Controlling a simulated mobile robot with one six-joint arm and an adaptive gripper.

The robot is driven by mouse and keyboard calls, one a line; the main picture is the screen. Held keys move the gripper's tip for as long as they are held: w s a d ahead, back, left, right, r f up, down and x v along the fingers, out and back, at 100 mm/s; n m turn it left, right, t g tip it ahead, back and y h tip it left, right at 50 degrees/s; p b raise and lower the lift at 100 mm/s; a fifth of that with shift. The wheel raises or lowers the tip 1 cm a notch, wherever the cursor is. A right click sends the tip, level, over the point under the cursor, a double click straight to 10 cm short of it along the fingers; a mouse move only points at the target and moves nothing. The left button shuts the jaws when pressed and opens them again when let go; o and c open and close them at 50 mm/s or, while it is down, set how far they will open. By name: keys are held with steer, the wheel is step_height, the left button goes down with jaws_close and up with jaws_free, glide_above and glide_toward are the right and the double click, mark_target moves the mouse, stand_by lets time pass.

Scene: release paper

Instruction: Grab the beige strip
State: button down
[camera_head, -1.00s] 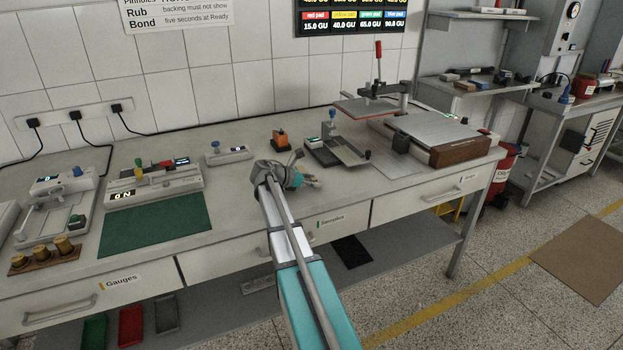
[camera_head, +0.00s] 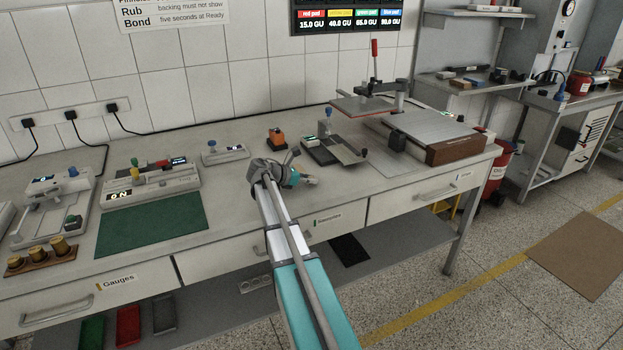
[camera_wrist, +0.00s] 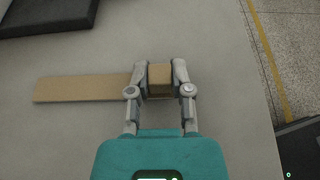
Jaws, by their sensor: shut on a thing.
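The beige strip (camera_wrist: 85,88) lies flat on the grey bench top in the wrist view and runs left from my gripper. My gripper (camera_wrist: 160,72) is at its right end, with one finger on each side of a beige block-like piece (camera_wrist: 160,80) in line with the strip. The fingers are shut on that piece, and the left finger hides where it meets the strip. In the head view my gripper (camera_head: 309,181) is low over the bench near its front edge; the strip cannot be made out there.
A dark slab (camera_wrist: 45,15) lies beyond the strip in the wrist view. In the head view a small device with a plate (camera_head: 338,150) and an orange block (camera_head: 277,138) stand behind my gripper. A green mat (camera_head: 150,225) lies to the left. The bench front edge is close.

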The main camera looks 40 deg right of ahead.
steer(key=shift+r+p, duration=1.4)
steer(key=shift+r, duration=0.1)
steer(key=s+d+r+p, duration=0.1)
steer(key=s+r+p, duration=0.8)
steer(key=s, duration=0.5)
steer(key=shift+d+r+p, duration=0.4)
